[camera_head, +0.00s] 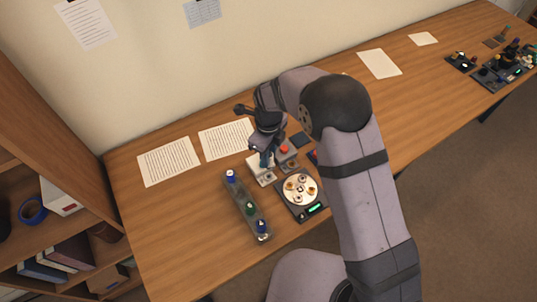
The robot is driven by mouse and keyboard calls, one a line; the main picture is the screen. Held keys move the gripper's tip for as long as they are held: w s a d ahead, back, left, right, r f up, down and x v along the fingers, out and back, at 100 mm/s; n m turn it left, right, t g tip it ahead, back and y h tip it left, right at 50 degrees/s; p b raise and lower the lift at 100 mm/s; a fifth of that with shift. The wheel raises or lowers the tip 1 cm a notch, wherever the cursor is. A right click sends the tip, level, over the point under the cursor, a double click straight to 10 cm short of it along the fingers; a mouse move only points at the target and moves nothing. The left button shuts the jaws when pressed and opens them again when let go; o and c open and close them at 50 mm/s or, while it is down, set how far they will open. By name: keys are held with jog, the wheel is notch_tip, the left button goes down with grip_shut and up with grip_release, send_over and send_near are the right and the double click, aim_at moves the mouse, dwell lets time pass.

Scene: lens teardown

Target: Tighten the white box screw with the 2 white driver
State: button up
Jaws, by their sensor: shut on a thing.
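My gripper (267,149) points down over a small white box (256,164), left of my arm. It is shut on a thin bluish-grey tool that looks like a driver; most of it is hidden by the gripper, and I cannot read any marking. The tool's lower end is at or just above the white box; I cannot tell whether it touches. The white box screw is too small or hidden to make out. A long grey rack (241,196) in front holds drivers with blue (231,176), green and dark blue handles, upright.
A round white dish with copper-coloured parts sits on a dark device (312,210) right of the rack. A red-topped thing (284,149) stands close beside my gripper. Paper sheets (168,162) lie behind. Dark trays with tools lie at the far right.

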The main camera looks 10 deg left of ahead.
jog(key=shift+n, duration=0.3)
jog(key=n, duration=0.2)
jog(key=f+n+b, duration=0.1)
jog(key=n, duration=0.4)
jog(key=f+n+b, duration=0.1)
jog(key=n, duration=0.1)
jog(key=shift+n, duration=0.4)
jog(key=n, duration=0.3)
jog(key=f+n+b, duration=0.1)
jog(key=n, duration=0.2)
jog(key=shift+s, duration=0.1)
jog(key=n, duration=0.2)
jog(key=n+b, duration=0.1)
jog(key=n, duration=0.2)
jog(key=shift+f, duration=0.4)
jog(key=shift+f+b, duration=0.15)
jog(key=shift+b, duration=0.2)
jog(key=shift+f, duration=0.15)
jog(key=shift+f+b, duration=0.45)
jog(key=shift+f, duration=0.3)
